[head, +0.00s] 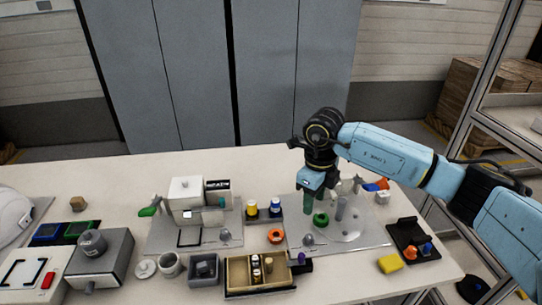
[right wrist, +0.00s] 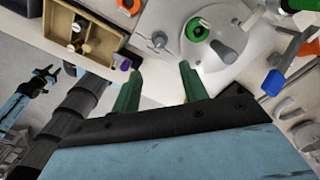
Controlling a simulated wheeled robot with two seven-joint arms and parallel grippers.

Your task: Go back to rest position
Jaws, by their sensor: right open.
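My right gripper (head: 322,206) hangs over the right half of the white table, fingers pointing down. In the right wrist view its two green fingers (right wrist: 160,70) are apart with nothing between them. A green ring (head: 321,218) lies just beyond the fingers, on a round pale plate; it also shows in the right wrist view (right wrist: 198,30), clear of the fingertips. My left gripper does not show in the head view.
The white table (head: 130,175) is crowded at the front. A wooden divided box (head: 226,272), an orange ring (head: 276,236), a yellow block (head: 390,263) and a black tray (head: 412,240) lie around the gripper. A white helmet shell (head: 12,215) sits far left. The back edge is mostly clear.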

